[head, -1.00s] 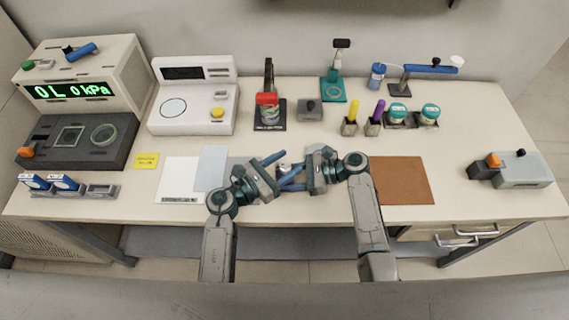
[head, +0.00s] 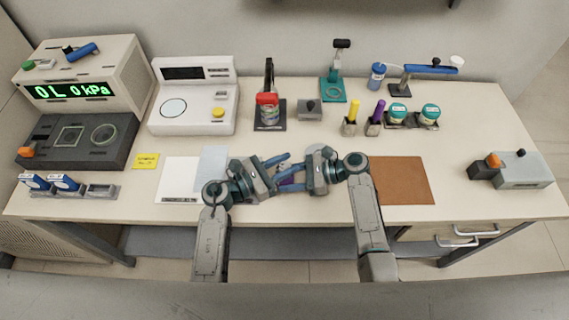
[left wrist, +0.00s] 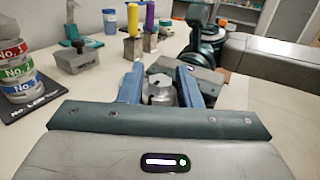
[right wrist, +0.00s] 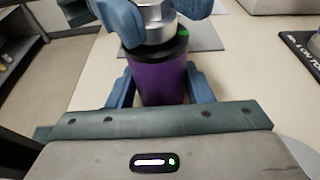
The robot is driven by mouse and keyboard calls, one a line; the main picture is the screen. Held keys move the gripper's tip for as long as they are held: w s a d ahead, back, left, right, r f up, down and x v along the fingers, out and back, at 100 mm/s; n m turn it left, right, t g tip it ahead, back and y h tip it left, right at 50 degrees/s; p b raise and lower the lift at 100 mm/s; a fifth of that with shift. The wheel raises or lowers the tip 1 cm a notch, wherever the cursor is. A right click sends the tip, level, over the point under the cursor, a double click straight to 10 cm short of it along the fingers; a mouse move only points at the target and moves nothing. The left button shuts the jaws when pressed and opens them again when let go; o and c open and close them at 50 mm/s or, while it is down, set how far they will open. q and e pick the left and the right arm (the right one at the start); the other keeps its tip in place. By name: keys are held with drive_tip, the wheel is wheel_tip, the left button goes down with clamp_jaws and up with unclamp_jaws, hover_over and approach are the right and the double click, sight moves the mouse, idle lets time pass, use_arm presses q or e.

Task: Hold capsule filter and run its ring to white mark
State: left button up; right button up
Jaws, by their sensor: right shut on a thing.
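The capsule filter (right wrist: 160,80) has a purple body, a black collar with a small green mark, and a silver metal ring (right wrist: 152,22) at its top. It is upright in the right wrist view. My right gripper (head: 291,182) is shut on the purple body. My left gripper (head: 283,168) has its blue fingers on both sides of the silver ring, which also shows in the left wrist view (left wrist: 161,91). The left fingers look open around the ring, with a slight gap. I cannot make out a white mark on the filter.
A brown mat (head: 405,181) lies right of the grippers, and a white sheet (head: 178,178) lies left. Yellow (head: 354,112) and purple (head: 378,112) pens stand in holders behind. A grey device (head: 522,170) is at the right. The table front between is clear.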

use_arm(q)
drive_tip(key=o, duration=0.3)
drive_tip(key=shift+a, duration=0.1)
drive_tip(key=v, duration=1.2)
use_arm(e)
drive_tip(key=o, duration=1.6)
drive_tip(key=shift+c, duration=0.2)
drive_tip(key=v, duration=1.2)
